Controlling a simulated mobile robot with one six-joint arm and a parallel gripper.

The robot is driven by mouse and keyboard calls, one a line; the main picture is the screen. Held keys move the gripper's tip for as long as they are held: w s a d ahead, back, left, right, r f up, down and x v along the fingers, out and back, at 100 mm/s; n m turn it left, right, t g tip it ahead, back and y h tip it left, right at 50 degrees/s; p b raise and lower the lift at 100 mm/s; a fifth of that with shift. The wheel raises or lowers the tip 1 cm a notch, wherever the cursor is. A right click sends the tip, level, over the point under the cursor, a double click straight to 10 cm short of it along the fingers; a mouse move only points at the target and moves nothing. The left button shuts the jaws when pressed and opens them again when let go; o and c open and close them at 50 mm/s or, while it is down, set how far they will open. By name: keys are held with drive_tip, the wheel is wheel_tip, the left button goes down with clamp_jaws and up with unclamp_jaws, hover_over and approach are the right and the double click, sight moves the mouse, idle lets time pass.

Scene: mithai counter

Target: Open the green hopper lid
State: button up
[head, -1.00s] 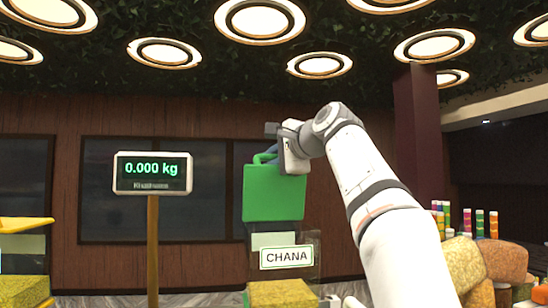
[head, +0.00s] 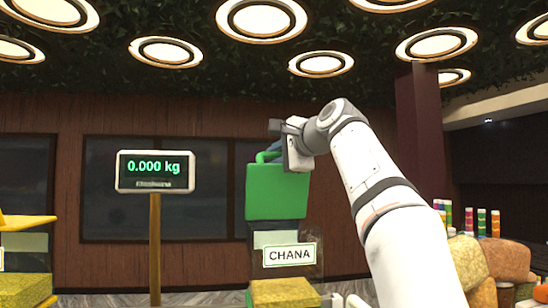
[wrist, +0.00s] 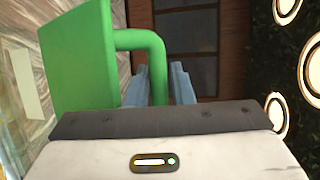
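The green hopper lid (head: 277,192) stands raised, its broad face toward me, above the hopper labelled CHANA (head: 290,254). Its green handle (head: 266,156) sticks out at the top. In the wrist view the lid (wrist: 78,65) fills the left side and the handle (wrist: 140,40) bends down between my fingers. My gripper (wrist: 158,88) has one blue finger on each side of the handle, close against it, and looks shut on it. In the head view my gripper (head: 277,147) is at the lid's top edge, with its fingers partly hidden.
A scale display (head: 154,172) reading 0.000 kg stands on a post to the left. Brown sacks (head: 500,260) and colourful tubes (head: 481,222) are at the right. The space between display and green lid is clear.

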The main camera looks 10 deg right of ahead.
drive_tip(key=b+v, duration=0.1)
drive_tip(key=v, duration=0.6)
drive_tip(key=shift+s+d, duration=0.1)
drive_tip(key=shift+r, duration=0.1)
drive_tip(key=shift+c, duration=0.5)
